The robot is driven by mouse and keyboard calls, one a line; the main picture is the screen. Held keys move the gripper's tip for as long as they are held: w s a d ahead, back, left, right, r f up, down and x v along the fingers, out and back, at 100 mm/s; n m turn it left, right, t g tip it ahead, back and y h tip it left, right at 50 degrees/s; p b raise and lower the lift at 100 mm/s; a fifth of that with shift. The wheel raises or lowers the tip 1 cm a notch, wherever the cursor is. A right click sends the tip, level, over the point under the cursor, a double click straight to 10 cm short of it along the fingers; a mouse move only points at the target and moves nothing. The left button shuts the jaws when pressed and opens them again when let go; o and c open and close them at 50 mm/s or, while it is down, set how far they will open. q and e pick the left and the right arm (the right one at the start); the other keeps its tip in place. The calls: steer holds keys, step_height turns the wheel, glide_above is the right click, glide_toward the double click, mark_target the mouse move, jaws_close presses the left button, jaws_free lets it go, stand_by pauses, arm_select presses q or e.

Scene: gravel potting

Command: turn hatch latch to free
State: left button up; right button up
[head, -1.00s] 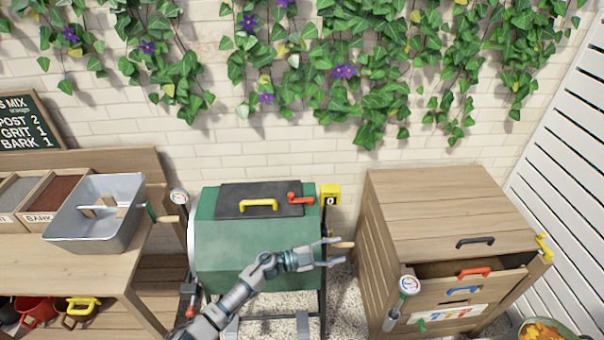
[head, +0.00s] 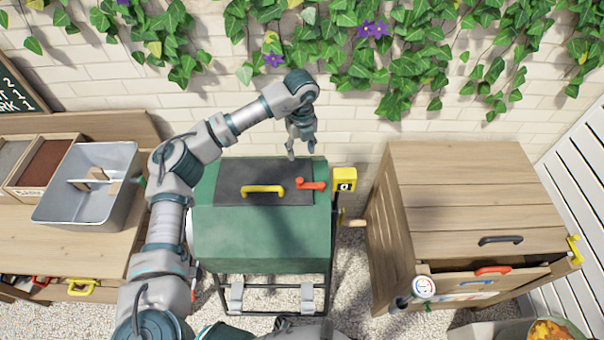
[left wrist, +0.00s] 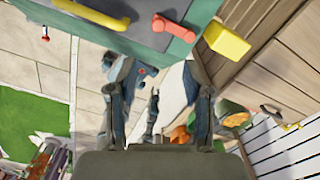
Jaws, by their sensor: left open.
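The red hatch latch (head: 311,184) lies on the dark hatch panel (head: 235,183) on top of the green drum (head: 262,235), right of the yellow hatch handle (head: 262,190). My left gripper (head: 302,155) is open and empty, pointing down just behind and above the latch, apart from it. In the left wrist view the red latch (left wrist: 174,27) and yellow handle (left wrist: 92,12) show near the top, beyond the open fingers (left wrist: 158,72). My right gripper is not identifiable in either view.
A yellow box (head: 344,180) stands at the drum's right edge. A wooden cabinet (head: 470,200) stands to the right. A metal tub (head: 88,187) sits on the bench at left. The ivy-covered brick wall (head: 350,140) is close behind the drum.

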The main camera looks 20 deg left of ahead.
mark_target(299, 179)
arm_select(q)
steer(key=f, duration=0.8)
steer(key=a+f+p, duration=0.1)
steer(key=f, duration=0.4)
steer(key=shift+a, duration=0.1)
steer(key=shift+d+f, duration=0.25)
steer(key=shift+f, duration=0.35)
steer(key=shift+d, duration=0.25)
steer(key=shift+a, duration=0.15)
jaws_close()
steer(key=shift+a+f, duration=0.1)
steer(key=shift+a, duration=0.05)
